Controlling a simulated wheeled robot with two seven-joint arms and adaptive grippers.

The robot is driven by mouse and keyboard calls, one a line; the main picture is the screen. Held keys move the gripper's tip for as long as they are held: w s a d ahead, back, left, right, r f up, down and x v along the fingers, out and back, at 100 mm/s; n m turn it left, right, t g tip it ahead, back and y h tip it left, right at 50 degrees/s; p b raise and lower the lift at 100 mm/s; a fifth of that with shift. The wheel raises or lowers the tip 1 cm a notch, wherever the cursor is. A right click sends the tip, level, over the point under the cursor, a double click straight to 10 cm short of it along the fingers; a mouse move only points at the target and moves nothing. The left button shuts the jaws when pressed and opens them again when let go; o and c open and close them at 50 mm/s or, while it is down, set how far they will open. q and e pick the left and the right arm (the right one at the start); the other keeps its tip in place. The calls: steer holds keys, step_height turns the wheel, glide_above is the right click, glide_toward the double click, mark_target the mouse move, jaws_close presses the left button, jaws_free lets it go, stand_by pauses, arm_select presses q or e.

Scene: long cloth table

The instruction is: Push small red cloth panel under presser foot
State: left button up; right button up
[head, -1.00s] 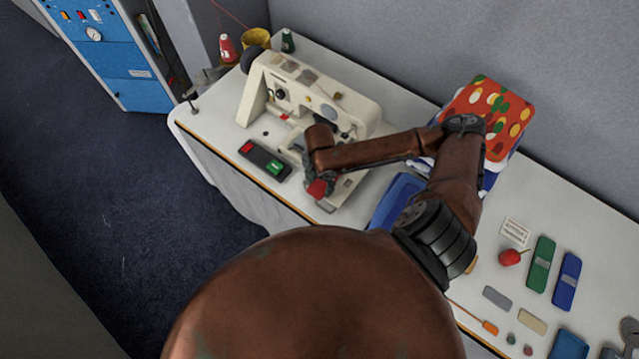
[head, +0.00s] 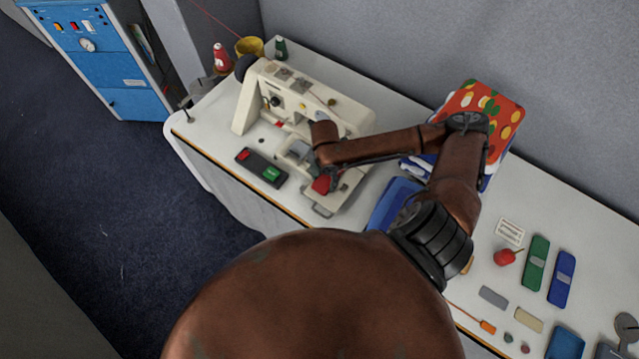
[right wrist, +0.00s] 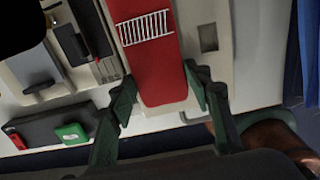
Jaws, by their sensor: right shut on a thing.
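The small red cloth panel (right wrist: 158,70), with a white ladder-like stitch pattern, lies between the fingers of my right gripper (right wrist: 162,97) in the right wrist view. The fingers close on its two side edges. In the head view the red panel (head: 322,184) shows as a small patch below my right wrist, over the near end of the cream sewing machine's (head: 310,100) bed. My arm hides part of the machine's needle area there. I cannot clearly make out the presser foot or whether the panel touches it. My left gripper is not in view.
A black control box (head: 261,167) with red and green buttons sits left of the machine bed. A blue item (head: 396,200) lies right of it. A patterned cloth stack (head: 480,110) stands at the back. Tools and a red pincushion (head: 505,257) lie at right.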

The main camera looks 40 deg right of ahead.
steer(key=shift+w+d, duration=0.15)
steer(key=shift+d, duration=0.5)
steer(key=o, duration=1.2)
steer(key=shift+o, duration=0.2)
steer(key=shift+r, duration=0.1)
step_height(320, 180, up, 12)
